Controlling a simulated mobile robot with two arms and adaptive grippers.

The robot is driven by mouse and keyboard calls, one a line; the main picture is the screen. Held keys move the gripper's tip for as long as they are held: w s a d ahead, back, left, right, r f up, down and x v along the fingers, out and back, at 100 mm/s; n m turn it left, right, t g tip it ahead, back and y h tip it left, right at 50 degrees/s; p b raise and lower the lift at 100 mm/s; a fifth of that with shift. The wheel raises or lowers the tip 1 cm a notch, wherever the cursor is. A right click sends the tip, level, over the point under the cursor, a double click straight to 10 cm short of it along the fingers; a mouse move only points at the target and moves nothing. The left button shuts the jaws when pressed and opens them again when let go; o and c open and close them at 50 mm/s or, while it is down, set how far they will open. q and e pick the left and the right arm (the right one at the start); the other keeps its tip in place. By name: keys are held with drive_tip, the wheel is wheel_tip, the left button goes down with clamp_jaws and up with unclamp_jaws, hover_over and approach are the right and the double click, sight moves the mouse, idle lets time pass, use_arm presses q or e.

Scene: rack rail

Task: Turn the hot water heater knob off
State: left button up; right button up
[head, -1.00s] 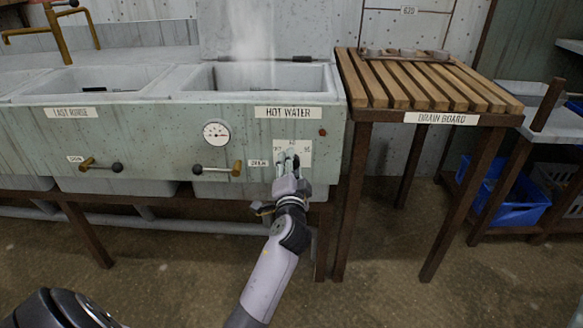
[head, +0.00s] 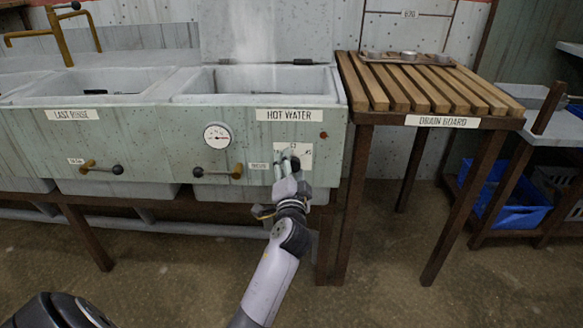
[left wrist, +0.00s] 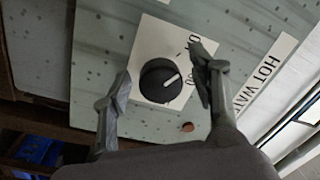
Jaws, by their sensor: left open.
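The hot water heater knob (left wrist: 160,80) is a round black dial with a white pointer line, set on a white marked plate (left wrist: 145,42) in the left wrist view. In the head view the plate (head: 305,152) shows on the sink front below the HOT WATER label, and my gripper partly covers the knob. My left gripper (head: 287,163) is in front of the plate. In the left wrist view its two fingers (left wrist: 160,85) are open, one on each side of the knob. I cannot tell whether either finger touches it. My right gripper is not in view.
The steaming hot water basin (head: 255,85) is above the panel. A gauge (head: 217,136) and a drain handle (head: 218,172) are left of my gripper. A small red light (head: 323,134) is above right. The slatted drain board (head: 430,88) stands to the right.

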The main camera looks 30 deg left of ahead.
use_arm(q)
drive_tip(key=v, duration=0.7)
drive_tip(key=shift+s, duration=0.2)
drive_tip(key=shift+d, duration=0.2)
